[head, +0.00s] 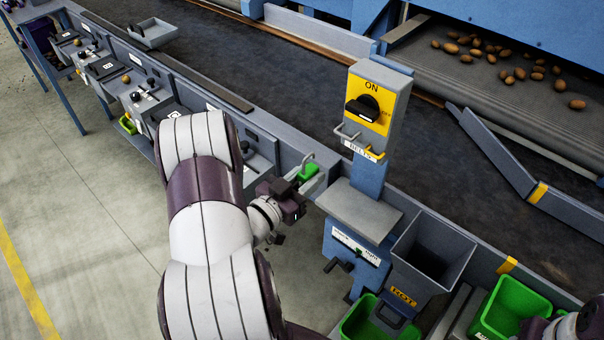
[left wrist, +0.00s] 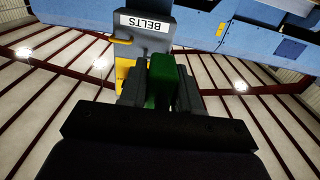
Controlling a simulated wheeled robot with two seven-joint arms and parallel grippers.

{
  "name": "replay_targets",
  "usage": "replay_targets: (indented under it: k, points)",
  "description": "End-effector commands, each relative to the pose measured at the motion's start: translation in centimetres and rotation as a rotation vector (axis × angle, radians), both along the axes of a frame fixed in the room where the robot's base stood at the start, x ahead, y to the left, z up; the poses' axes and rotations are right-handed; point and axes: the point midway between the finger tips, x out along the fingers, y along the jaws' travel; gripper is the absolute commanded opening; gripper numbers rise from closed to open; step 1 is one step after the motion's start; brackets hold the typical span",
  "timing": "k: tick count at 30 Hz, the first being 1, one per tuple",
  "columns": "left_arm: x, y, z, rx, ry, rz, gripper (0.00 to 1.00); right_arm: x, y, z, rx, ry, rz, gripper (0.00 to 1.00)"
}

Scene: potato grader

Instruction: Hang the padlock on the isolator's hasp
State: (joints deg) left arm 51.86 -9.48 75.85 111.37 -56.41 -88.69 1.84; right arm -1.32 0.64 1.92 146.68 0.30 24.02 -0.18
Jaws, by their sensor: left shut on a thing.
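The isolator (head: 384,80) is a grey box with a yellow face on a blue post, marked ON and OFF, with a BELTS label below. Its black knob (head: 364,107) lies roughly across, toward the OFF mark. At its lower edge are a grey metal loop (head: 346,134) and a yellow hasp piece (head: 374,154). My left gripper (head: 311,181) is shut on the green padlock (head: 308,172), left of and below the isolator, apart from it. The padlock's grey shackle points up. The left wrist view shows the padlock (left wrist: 161,80) between the fingers, below the BELTS label.
A grey shelf (head: 358,211) juts from the post below the isolator. A grey ROT chute (head: 432,250) and green bins (head: 508,306) stand to the right. The dark conveyor belt (head: 290,85) runs behind. Potatoes (head: 508,76) lie on the far roller bed.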

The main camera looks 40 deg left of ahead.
Motion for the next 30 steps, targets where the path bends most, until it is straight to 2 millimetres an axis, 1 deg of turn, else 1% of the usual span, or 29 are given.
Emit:
replay_targets:
  k: [3, 30]
  points:
    - [1.3, -0.2, 0.0, 0.001, -0.003, -0.004, 0.05, 0.0, 0.0, -0.3, 0.0, 0.0, 0.0, 0.43]
    - [11.1, -0.9, 0.0, 0.0, -0.003, 0.0, 0.05, 0.0, 0.0, -2.3, 0.0, 0.0, 0.0, 0.43]
